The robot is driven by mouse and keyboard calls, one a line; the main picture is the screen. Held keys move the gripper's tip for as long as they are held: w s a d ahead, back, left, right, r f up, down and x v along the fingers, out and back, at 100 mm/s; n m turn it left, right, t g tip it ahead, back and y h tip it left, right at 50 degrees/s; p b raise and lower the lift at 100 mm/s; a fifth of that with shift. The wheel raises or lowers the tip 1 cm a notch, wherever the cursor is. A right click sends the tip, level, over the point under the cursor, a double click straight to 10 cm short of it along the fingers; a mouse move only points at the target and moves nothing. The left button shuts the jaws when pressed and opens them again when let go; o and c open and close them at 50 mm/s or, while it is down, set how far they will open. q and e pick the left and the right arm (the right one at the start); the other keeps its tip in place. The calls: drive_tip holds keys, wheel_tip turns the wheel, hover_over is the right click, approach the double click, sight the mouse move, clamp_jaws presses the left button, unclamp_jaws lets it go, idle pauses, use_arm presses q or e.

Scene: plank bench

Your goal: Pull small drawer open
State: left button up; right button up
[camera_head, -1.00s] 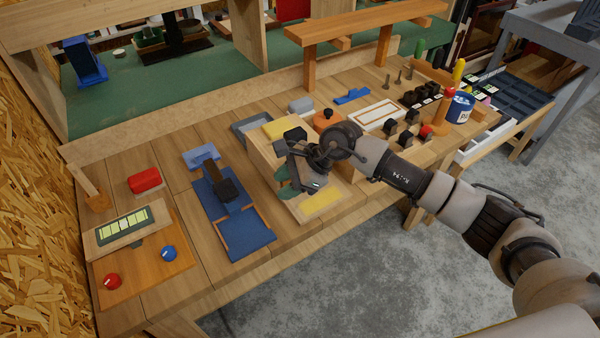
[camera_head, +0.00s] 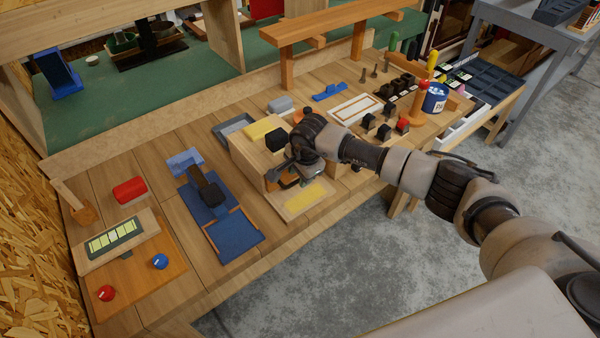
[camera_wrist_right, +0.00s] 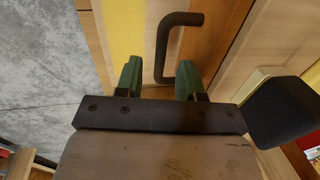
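A small wooden cabinet (camera_head: 247,160) stands on the bench with a yellow patch and a black block on top. Its drawer front is brown-orange in the right wrist view (camera_wrist_right: 205,45), with a dark bent bar handle (camera_wrist_right: 165,45). My right gripper (camera_head: 284,180) is in front of the cabinet, and the arm hides part of the front in the head view. In the right wrist view, the green fingers of the right gripper (camera_wrist_right: 159,78) are apart, with the lower end of the handle between them. I see no clear grip on it. My left gripper is not in view.
A board with a yellow patch (camera_head: 304,198) lies below the gripper at the bench's front edge. The black block (camera_wrist_right: 282,112) shows close beside the gripper. A blue fixture (camera_head: 235,235) lies left of the cabinet. Open floor (camera_head: 300,280) lies in front.

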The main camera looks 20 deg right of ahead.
drive_tip(key=shift+w+f, duration=0.1)
drive_tip(key=shift+f, duration=0.5)
clamp_jaws()
